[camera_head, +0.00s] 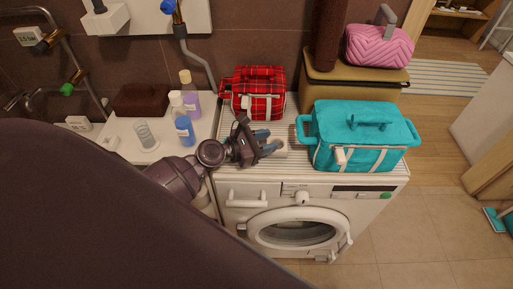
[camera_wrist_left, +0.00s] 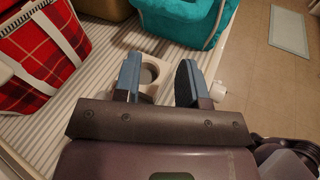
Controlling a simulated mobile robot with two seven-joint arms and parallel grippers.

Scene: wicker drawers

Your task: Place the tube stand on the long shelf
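A small pale stand with a round hole, which I take for the tube stand (camera_wrist_left: 150,72), is on the striped washing machine top (camera_wrist_left: 105,75). My left gripper (camera_wrist_left: 158,82) is open, with the stand between and beyond its blue-grey fingertips. The stand is close to the left finger, with a gap to the right one; contact cannot be told. In the head view, my left gripper (camera_head: 270,145) is over the machine top and largely hides the stand (camera_head: 281,149). A white shelf surface (camera_head: 118,137) at the left bears bottles; I cannot tell whether it is the long shelf. My right gripper is out of view.
A teal bag (camera_head: 362,140) stands right of the gripper, and a red plaid bag (camera_head: 258,95) behind it. A blue bottle (camera_head: 184,130), a purple bottle (camera_head: 192,103), a clear ribbed cup (camera_head: 146,136) and a brown box (camera_head: 141,99) occupy the white surface.

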